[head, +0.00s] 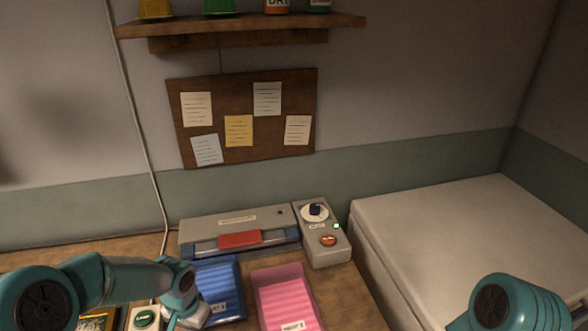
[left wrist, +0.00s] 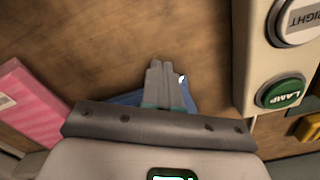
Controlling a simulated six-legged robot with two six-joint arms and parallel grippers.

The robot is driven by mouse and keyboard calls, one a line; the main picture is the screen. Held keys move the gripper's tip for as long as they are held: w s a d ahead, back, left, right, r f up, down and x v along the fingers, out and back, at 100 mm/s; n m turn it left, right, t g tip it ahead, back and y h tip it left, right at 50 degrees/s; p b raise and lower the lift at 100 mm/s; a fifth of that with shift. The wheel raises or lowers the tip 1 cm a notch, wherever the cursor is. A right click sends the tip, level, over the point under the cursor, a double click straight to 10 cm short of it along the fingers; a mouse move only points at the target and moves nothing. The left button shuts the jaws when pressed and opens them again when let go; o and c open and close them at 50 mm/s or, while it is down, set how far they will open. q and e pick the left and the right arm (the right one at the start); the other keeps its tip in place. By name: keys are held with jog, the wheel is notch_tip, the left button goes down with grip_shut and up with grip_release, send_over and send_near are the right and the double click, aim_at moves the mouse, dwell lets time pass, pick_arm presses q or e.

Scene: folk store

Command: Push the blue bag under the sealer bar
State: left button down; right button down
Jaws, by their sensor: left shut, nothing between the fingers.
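The blue bag (head: 222,280), ridged with a white label, lies flat on the table in front of the sealer (head: 205,226). Its far edge is close to the sealer's front; I cannot tell whether any of it is under the sealer bar (head: 240,239), which has a red middle part. My left gripper (head: 172,324) is shut and empty at the bag's near left side. In the left wrist view its closed fingers (left wrist: 159,66) show, with a small part of the blue bag (left wrist: 128,99) behind them; contact is unclear. My right gripper is out of view.
A pink bag (head: 283,292) lies right of the blue one. A grey control box (head: 321,246) with a knob and red button stands right of the sealer. A pale box with a green lamp button (left wrist: 281,93) is beside my left gripper. A bed-like block (head: 455,225) stands right.

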pick_arm(q)
jog(key=shift+w, duration=0.15)
jog(key=shift+w+a, duration=0.1)
jog(key=shift+w, duration=0.05)
jog(key=shift+s, duration=0.4)
jog(key=shift+s+d+b, duration=0.3)
jog(key=shift+s+b, duration=0.2)
jog(key=shift+s, duration=0.05)
notch_tip(320, 180, up, 8)
jog(key=p, duration=0.5)
jog(key=shift+s, duration=0.15)
dwell(0.3)
